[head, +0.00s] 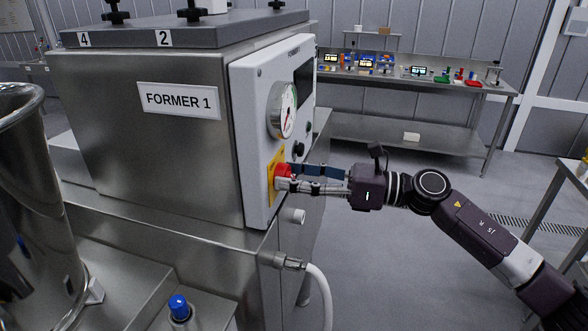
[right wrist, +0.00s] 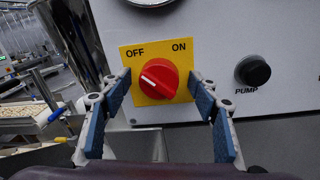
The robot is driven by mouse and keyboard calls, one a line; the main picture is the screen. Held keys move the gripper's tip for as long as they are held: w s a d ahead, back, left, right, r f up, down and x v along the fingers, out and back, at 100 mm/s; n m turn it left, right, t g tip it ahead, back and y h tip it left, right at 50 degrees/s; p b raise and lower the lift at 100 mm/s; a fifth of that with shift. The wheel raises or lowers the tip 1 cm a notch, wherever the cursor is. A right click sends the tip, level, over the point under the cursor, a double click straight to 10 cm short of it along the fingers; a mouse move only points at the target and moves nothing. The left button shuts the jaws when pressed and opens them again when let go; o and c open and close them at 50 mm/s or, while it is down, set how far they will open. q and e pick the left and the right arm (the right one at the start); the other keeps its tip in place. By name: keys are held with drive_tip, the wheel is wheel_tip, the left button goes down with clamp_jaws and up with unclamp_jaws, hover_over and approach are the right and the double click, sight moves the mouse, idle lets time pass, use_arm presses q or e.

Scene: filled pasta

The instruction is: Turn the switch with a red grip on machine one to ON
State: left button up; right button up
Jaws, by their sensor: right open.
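Machine one is the steel cabinet labelled FORMER 1 (head: 179,101), with a pale control panel (head: 252,110) on its right side. Its rotary switch with a red grip (right wrist: 158,78) sits on a yellow plate (right wrist: 182,54) marked OFF and ON. The white mark on the grip points up and left, on the OFF side. In the head view the red grip (head: 283,170) is partly covered by my right gripper (head: 284,178). My right gripper is open, with its blue-padded fingers on either side of the grip; I cannot tell whether they touch it. My left gripper is out of view.
A black PUMP knob (right wrist: 253,71) is right of the switch, and a round gauge (head: 282,110) is above it. A blue-capped part (head: 179,307) and a white hose (head: 319,294) are below. A workbench (head: 420,80) stands behind.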

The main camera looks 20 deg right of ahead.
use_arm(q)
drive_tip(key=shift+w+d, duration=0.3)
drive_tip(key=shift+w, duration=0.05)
use_arm(e)
drive_tip(key=shift+c, duration=0.4)
drive_tip(key=c, duration=1.1)
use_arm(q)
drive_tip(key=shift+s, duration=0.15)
